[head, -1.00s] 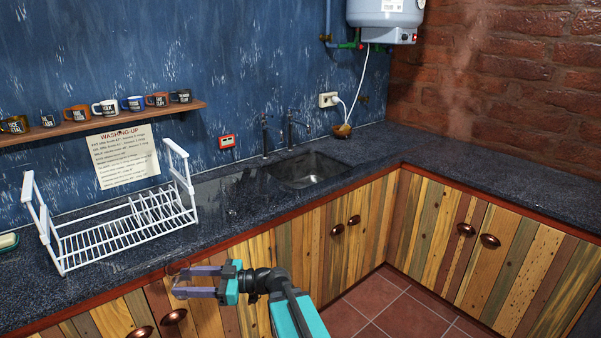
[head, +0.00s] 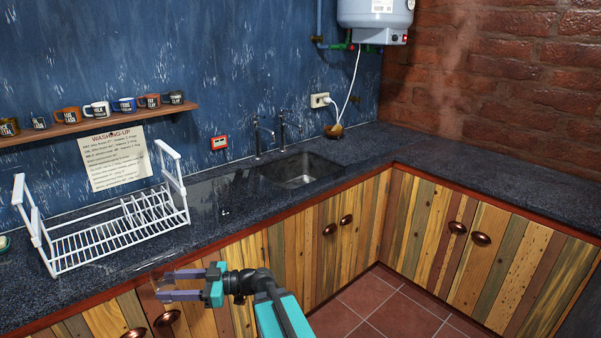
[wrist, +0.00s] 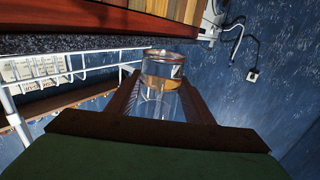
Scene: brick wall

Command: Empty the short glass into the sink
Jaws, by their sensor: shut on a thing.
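My gripper (head: 163,286) is in front of the counter's front edge, to the lower left of the sink. In the wrist view my gripper (wrist: 160,88) is shut on a clear short glass (wrist: 163,54), with a finger on each side. Something amber shows inside the glass; whether it is liquid is hard to tell. In the head view the glass is only a faint clear outline between the fingertips. The sink (head: 303,174) is a dark basin set into the counter, with two taps (head: 282,133) behind it.
A white dish rack (head: 110,235) stands on the dark counter (head: 225,205) left of the sink. A shelf (head: 75,128) with several mugs is on the blue wall. The counter between rack and sink is clear. Wooden cupboards (head: 280,255) with knobs are below.

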